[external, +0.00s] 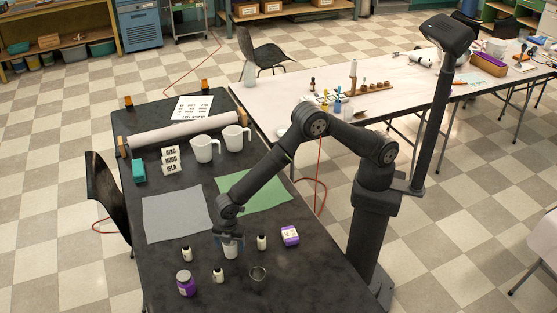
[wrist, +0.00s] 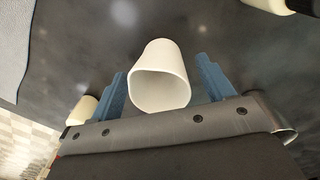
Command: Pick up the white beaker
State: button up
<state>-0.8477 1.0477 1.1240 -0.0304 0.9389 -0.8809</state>
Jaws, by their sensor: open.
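The white beaker (wrist: 160,78) stands between the two blue fingers of my gripper (wrist: 168,85) in the wrist view, with a dark gap visible on each side of it. In the external view the beaker (external: 231,252) is on the black table, with my gripper (external: 229,240) directly over it and its fingers around its upper part. My gripper is open. The gripper hides part of the beaker's top in the external view.
Small white bottles (external: 187,254) stand close by on both sides. A purple jar (external: 186,284), a clear glass cup (external: 258,274) and a purple box (external: 290,236) are near. Grey (external: 177,215) and green (external: 262,197) mats and two white jugs (external: 205,149) lie further back.

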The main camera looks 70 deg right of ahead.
jog(key=shift+c, duration=0.4)
jog(key=c, duration=0.9)
jog(key=shift+c, duration=0.2)
